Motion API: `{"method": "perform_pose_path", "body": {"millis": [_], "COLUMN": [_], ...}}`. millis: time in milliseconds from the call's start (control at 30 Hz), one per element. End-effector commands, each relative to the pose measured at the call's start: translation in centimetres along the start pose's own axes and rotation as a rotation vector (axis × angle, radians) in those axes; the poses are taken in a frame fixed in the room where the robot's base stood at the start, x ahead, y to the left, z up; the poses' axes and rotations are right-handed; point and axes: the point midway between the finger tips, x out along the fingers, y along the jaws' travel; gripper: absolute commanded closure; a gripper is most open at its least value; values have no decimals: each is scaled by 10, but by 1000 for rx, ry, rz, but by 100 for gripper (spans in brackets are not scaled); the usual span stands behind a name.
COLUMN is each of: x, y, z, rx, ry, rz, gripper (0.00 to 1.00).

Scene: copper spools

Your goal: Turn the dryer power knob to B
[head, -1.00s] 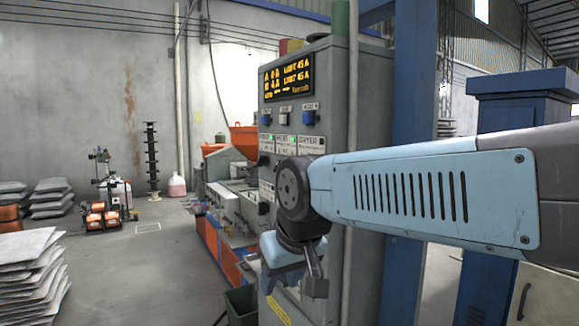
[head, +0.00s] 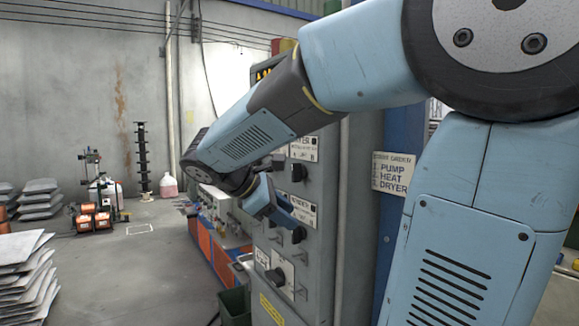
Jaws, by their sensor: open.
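The grey control cabinet (head: 335,210) stands in the middle of the head view. A plate ending in "YER" (head: 303,148), with an A and a B mark, is partly covered by my arm. A dark knob (head: 298,172) sits just below that plate; which way it points is too small to tell. Another labelled plate (head: 303,212) and dark knob (head: 299,234) sit lower. My gripper (head: 283,210) is open in front of the cabinet, left of and below the upper knob, with nothing seen between its fingers. My arm hides the display and the upper controls.
A larger switch (head: 276,276) is low on the cabinet. A sign reading PUMP, HEAT, DRYER (head: 394,173) is on the blue post at right. Open floor (head: 135,285) lies between.

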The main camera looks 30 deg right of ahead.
Motion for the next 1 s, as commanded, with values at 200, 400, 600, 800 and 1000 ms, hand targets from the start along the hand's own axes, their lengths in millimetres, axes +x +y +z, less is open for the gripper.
{"method": "perform_pose_path", "body": {"millis": [200,400,600,800,1000], "x": [-26,-56,-73,-66,-41], "y": [72,117,136,143,153], "z": [-12,-30,-40,-34,-16], "rx": [-302,-473,-536,-544,-541], "ry": [-318,-554,-666,-681,-681], "rz": [112,173,195,196,195], "gripper": [58,58,58,58,58]}}
